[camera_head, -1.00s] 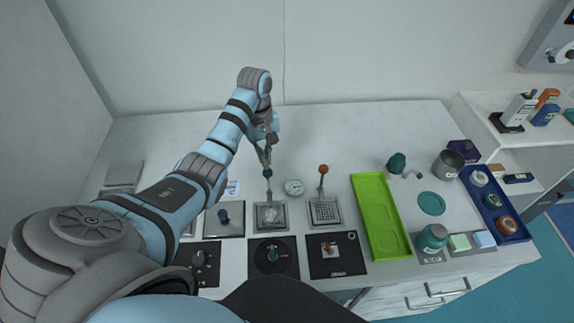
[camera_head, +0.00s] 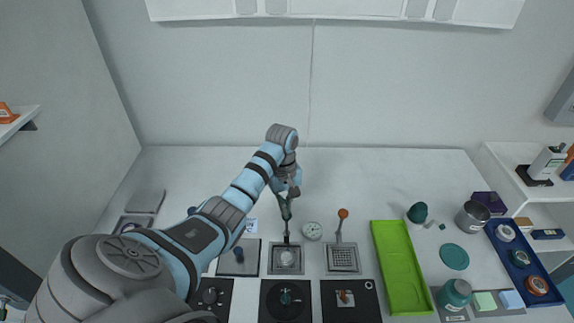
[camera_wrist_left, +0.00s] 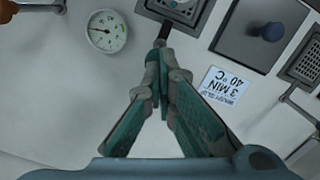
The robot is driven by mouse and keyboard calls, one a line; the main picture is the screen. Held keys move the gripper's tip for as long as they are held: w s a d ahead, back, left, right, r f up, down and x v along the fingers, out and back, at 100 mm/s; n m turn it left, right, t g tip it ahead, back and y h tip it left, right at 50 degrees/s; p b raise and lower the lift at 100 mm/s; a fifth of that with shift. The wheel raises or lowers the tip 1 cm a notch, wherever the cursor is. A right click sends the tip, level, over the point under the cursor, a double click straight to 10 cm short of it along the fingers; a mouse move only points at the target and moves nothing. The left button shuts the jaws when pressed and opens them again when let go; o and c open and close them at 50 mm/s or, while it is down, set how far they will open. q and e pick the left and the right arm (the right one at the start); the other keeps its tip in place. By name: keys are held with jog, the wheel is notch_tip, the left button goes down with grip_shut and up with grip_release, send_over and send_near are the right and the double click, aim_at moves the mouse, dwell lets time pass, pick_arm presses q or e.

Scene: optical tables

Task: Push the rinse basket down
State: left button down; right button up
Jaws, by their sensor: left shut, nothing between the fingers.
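My left gripper (camera_head: 286,216) is shut and points down over the back end of a square metal basket (camera_head: 287,260) with something pale in it. A thin dark handle rises from this basket; its dark teal end (camera_wrist_left: 159,44) is right at my closed fingertips (camera_wrist_left: 160,68) in the left wrist view. I cannot tell whether they touch. The basket is cut by the top edge there (camera_wrist_left: 182,8). A second, perforated basket (camera_head: 343,259) with an orange-knobbed handle (camera_head: 343,214) stands to its right. No readable label tells which is the rinse basket. My right gripper is out of view.
A round gauge (camera_head: 312,231) lies right of the handle. A green tray (camera_head: 400,270) lies right.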

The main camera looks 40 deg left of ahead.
pick_arm(q)
notch_tip(320, 180, down, 5)
jog(key=shift+f+b, duration=0.1)
jog(key=shift+b, duration=0.75)
jog(key=shift+r, duration=0.25)
jog(key=a, duration=0.1)
jog(key=w, duration=0.1)
jog(key=a, duration=0.1)
jog(key=shift+w+a+r+b, duration=0.25)
jog(key=shift+a+r+b, duration=0.05)
jog(key=shift+r+b, duration=0.05)
jog(key=shift+r, duration=0.1)
jog(key=shift+r, duration=0.15)
notch_tip(320, 180, up, 7)
jog(key=shift+w+a, duration=0.2)
jog(key=shift+a, duration=0.15)
